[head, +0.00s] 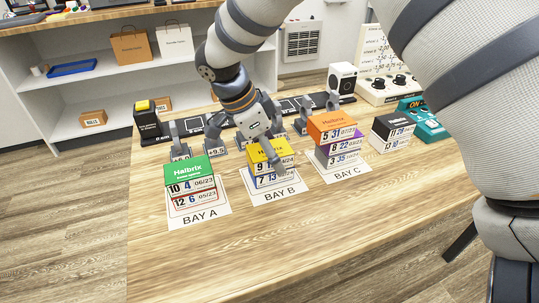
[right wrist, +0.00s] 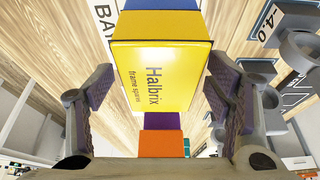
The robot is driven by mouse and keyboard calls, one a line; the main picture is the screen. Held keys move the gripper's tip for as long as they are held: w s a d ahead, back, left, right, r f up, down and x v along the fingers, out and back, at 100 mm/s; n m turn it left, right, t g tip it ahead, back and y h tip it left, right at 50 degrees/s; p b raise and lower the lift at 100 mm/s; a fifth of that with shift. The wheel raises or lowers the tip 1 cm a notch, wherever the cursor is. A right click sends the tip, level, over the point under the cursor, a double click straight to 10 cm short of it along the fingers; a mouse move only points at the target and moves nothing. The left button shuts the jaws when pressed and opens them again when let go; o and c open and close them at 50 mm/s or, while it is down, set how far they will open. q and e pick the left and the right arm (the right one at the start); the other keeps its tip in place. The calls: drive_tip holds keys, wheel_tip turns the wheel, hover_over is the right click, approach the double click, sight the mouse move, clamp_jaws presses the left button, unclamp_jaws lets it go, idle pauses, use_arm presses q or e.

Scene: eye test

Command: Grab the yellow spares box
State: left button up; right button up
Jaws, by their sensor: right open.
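The yellow spares box (head: 256,157) is on top of the stack at BAY B, above a blue box (head: 268,182). In the right wrist view the yellow box (right wrist: 165,70) fills the middle, with "Halbrix frame spares" on its top. My right gripper (head: 276,163) is over this stack and hides part of the yellow box. In the right wrist view my right gripper (right wrist: 162,85) is open, with one finger on each side of the box. I cannot tell whether the fingers touch it. My left gripper is not in view.
A green box (head: 188,170) tops the BAY A stack. An orange box (head: 332,124) and a purple box (head: 338,147) stand close by at BAY C. A black box (head: 392,129) and a teal device (head: 424,121) are further right. The table front (head: 250,250) is clear.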

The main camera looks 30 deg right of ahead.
drive_tip(key=c, duration=1.3)
drive_tip(key=shift+r, duration=0.1)
